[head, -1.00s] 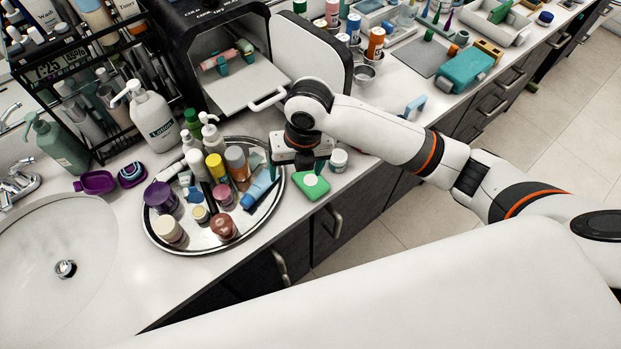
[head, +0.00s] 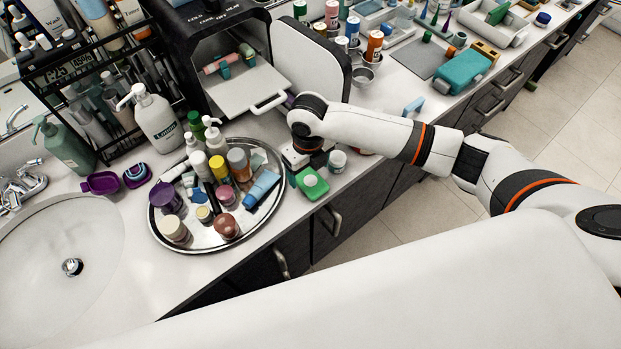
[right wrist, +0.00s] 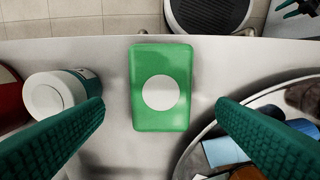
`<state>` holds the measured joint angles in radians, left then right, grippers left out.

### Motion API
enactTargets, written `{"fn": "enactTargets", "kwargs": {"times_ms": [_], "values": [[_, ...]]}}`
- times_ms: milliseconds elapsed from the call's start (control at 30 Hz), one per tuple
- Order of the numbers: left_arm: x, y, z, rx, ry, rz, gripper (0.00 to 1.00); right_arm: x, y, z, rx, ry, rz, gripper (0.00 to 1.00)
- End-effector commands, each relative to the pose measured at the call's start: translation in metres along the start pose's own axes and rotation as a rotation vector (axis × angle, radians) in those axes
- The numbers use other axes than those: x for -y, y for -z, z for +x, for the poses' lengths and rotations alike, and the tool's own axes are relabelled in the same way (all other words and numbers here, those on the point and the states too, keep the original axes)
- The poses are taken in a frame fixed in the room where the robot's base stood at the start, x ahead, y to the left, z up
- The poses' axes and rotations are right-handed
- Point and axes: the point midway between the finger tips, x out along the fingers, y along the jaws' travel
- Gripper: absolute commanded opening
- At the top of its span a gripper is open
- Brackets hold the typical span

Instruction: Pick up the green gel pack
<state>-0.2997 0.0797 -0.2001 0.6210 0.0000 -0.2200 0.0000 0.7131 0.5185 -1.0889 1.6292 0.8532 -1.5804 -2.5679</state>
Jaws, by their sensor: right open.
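The green gel pack (head: 312,184) lies on the counter near its front edge, just right of the round metal tray. It is a green rectangle with a white round spot. In the right wrist view the pack (right wrist: 161,108) lies between the two open teal fingers of my right gripper (right wrist: 160,125), with a gap on both sides. In the head view my right gripper (head: 303,160) points down right behind the pack; its fingertips are mostly hidden. My left gripper is not in view.
A small white-lidded jar (head: 337,160) stands close to the pack's right. The metal tray (head: 197,248) with several bottles and jars is close on its left. An open cabinet with a pulled-out shelf (head: 235,90) stands behind. The sink (head: 50,240) is at far left.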

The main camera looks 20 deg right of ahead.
Motion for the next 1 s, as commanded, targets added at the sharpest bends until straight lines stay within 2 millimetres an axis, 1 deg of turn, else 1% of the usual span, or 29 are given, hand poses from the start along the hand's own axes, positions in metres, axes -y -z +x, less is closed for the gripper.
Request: {"fn": "enactTargets", "kwargs": {"times_ms": [33, 67, 100, 200, 300, 467, 500, 567, 700, 800, 1000], "values": [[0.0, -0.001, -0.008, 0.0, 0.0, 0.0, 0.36, 0.001, -0.001, 0.005, 0.006, 0.001, 0.002, 0.8], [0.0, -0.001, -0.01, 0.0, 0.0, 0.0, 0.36, 0.002, 0.0, 0.01, 0.005, 0.001, 0.001, 0.8], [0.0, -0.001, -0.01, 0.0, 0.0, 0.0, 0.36, 0.001, 0.0, 0.017, 0.004, 0.0, 0.002, 0.8], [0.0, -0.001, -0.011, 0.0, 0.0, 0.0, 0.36, 0.001, 0.0, 0.028, 0.002, 0.001, 0.001, 0.8], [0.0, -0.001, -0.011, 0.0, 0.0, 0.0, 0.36, 0.001, 0.001, 0.032, 0.0, 0.0, 0.0, 0.8], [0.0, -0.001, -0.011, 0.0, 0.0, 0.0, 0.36, 0.001, 0.001, 0.033, -0.001, -0.001, 0.0, 0.8], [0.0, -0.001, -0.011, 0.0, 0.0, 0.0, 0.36, 0.001, 0.001, 0.033, -0.001, -0.001, 0.0, 0.77], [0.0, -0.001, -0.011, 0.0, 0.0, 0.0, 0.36, 0.001, 0.001, 0.032, -0.001, -0.001, 0.0, 0.67], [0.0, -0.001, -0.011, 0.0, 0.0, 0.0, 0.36, 0.001, 0.001, 0.032, -0.001, -0.001, 0.0, 0.44], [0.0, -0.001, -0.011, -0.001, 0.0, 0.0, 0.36, 0.001, 0.001, 0.032, -0.001, -0.001, 0.0, 0.29], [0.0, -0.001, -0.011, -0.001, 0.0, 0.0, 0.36, 0.001, 0.001, 0.031, -0.002, -0.001, 0.0, 0.29]]}}
